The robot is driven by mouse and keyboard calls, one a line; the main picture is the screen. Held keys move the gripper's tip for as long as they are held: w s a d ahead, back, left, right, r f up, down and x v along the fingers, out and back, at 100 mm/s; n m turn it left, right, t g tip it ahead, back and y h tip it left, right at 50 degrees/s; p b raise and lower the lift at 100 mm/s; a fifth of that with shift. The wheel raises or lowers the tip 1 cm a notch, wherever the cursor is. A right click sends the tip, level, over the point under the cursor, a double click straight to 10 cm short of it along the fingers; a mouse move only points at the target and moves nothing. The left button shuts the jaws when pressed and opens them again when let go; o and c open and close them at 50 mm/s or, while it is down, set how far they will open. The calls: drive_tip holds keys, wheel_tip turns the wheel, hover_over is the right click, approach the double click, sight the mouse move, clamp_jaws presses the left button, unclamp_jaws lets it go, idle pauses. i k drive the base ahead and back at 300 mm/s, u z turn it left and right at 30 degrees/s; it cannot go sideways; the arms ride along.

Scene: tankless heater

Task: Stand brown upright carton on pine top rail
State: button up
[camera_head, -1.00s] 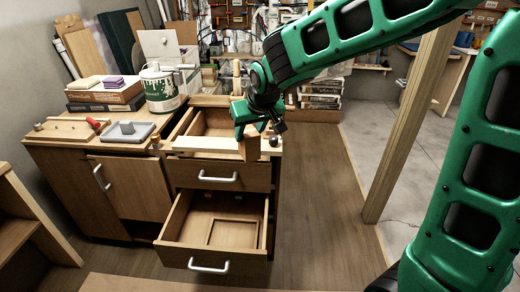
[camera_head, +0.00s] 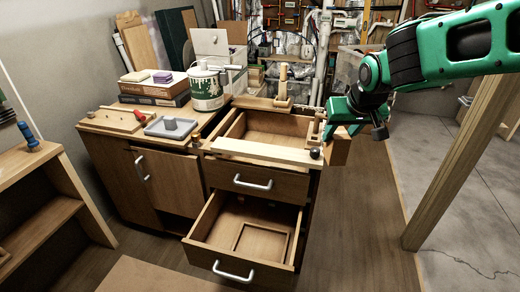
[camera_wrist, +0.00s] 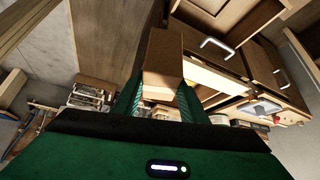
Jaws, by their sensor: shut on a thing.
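My gripper (camera_head: 341,124) is shut on the brown carton (camera_head: 339,149), which hangs below the fingers beside the right end of the cabinet. In the wrist view the carton (camera_wrist: 163,62) sits between my two fingers (camera_wrist: 160,100), with its plain brown faces showing. The pine top rail (camera_head: 262,152) is a pale, flat strip along the front of the cabinet's open top. The carton is to the right of the rail's right end and appears apart from it. A pale strip (camera_wrist: 217,78) right of the carton in the wrist view looks like this rail.
A dark round knob (camera_head: 315,154) is at the rail's right end. The lower drawer (camera_head: 232,264) stands open; the upper drawer (camera_head: 252,178) is shut. A paint can (camera_head: 206,90) and a grey tray (camera_head: 171,127) stand on the left worktop. A wooden post (camera_head: 455,170) rises at right.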

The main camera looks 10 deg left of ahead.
sight(252, 148)
drive_tip(key=i, duration=0.75)
drive_tip(key=u, duration=0.9)
